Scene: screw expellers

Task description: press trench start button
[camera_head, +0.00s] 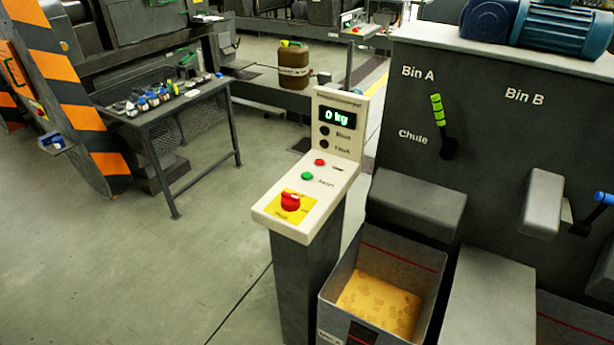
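A cream control panel (272,213) stands on a dark pedestal in the middle of the view. On its sloping face are a small red button (320,162), a green button (307,176) below it, and a large red knob (290,201) on a yellow plate nearest the front. The labels beside the two small buttons are too small to read surely. The upright part has a display (335,118) reading 0 kg, with two dark round indicators under it. Nothing touches the buttons. Neither of my grippers is in view.
Right of the panel stands a dark machine marked Bin A, Bin B and Chute, with a green-gripped lever (438,112). An open bin (333,287) of yellowish pieces sits below. A dark table (181,107) with small items stands back left. The floor left of the pedestal is clear.

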